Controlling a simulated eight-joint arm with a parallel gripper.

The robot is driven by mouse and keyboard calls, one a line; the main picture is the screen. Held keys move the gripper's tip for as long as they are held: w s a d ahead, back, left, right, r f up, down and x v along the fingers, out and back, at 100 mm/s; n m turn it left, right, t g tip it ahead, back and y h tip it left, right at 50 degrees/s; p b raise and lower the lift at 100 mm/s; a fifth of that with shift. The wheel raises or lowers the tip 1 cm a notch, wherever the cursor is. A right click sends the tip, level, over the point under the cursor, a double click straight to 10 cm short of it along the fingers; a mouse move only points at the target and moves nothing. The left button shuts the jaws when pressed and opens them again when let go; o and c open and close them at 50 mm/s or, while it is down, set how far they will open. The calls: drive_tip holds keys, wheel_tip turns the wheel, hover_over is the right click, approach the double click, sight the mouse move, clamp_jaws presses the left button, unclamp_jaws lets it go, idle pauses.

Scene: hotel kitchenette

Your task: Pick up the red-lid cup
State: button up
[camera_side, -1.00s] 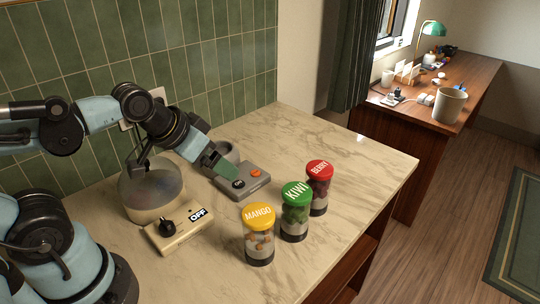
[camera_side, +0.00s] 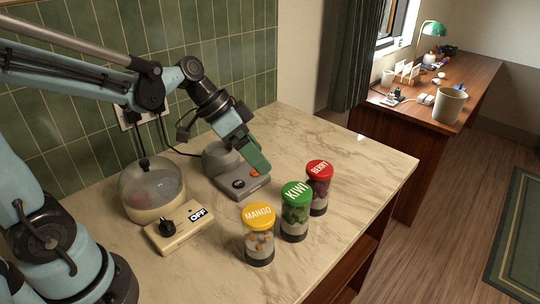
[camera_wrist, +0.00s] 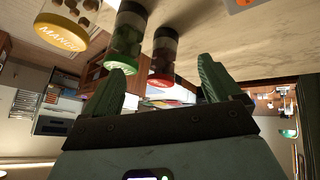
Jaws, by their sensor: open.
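The red-lid cup (camera_side: 319,188), marked BERRY, stands upright at the far right end of a row of three lidded cups on the counter. It also shows in the wrist view (camera_wrist: 164,58), where the picture is upside down and its red lid lies between my green fingers. My gripper (camera_side: 258,164) is above the grey appliance, left of the red-lid cup and apart from it. In the wrist view my gripper (camera_wrist: 166,70) has its fingers spread, with nothing held between them.
The green KIWI cup (camera_side: 295,213) stands close beside the red-lid cup; the yellow MANGO cup (camera_side: 259,236) is nearer the front. A grey appliance (camera_side: 243,186), a cream control box (camera_side: 178,228) and a domed pot (camera_side: 152,190) are left. Counter behind the red-lid cup is clear.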

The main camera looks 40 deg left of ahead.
sight(317, 181)
drive_tip(key=w+a+f+m+g+h, duration=0.1)
drive_tip(key=w+f+m+h, duration=0.2)
drive_tip(key=w+m+h, duration=0.5)
drive_tip(key=shift+m+y, duration=0.3)
drive_tip(key=shift+m, duration=0.3)
drive_tip(key=shift+s+f+x, duration=0.15)
drive_tip(key=shift+x, duration=1.8)
drive_tip(key=shift+s+f+x, duration=0.15)
drive_tip(key=shift+x, duration=1.8)
drive_tip(key=shift+s+f+x, duration=0.1)
drive_tip(key=shift+f+x, duration=0.05)
drive_tip(key=shift+x, duration=1.85)
drive_tip(key=shift+a, duration=0.1)
drive_tip(key=c, duration=1.3)
drive_tip(key=shift+r, duration=0.1)
